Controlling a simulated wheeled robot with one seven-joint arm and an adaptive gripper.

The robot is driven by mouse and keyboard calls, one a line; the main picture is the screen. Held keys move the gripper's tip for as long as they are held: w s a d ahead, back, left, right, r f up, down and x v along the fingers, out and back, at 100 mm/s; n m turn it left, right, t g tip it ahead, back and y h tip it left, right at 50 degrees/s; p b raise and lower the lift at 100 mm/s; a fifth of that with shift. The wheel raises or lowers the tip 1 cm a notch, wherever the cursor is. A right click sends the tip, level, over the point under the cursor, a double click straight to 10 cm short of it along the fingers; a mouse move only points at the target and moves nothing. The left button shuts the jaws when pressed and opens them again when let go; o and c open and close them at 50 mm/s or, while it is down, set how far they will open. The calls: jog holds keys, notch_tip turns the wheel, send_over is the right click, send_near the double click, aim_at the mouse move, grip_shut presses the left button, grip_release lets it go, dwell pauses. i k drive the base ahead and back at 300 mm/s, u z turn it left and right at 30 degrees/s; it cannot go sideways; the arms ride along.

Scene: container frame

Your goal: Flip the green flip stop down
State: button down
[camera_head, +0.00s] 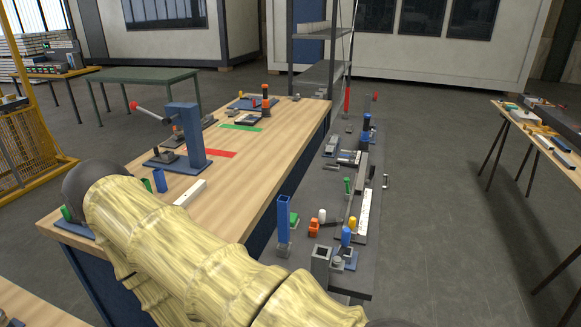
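A small upright green piece (347,185) stands on the dark bench at the right, beside a long pale ruled bar (365,212). It looks like the green flip stop, but it is too small to tell for sure. A green block (294,219) sits further left on the same bench, and a bit of green (66,213) shows at the wooden table's near left corner. My arm, in a yellowish sleeve, crosses the lower left of the view. My gripper is not in view.
The wooden table (262,185) carries a blue press-like stand (192,138), a red mat (212,153) and a white bar. A blue post (283,219), orange and yellow pieces and a grey square tube (320,264) crowd the dark bench's near end.

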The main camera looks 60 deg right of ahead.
aim_at(346, 180)
jog(key=u, duration=0.05)
jog(key=k, duration=1.05)
jog(key=z, duration=1.45)
jog(key=i, duration=0.5)
jog(key=z, duration=0.05)
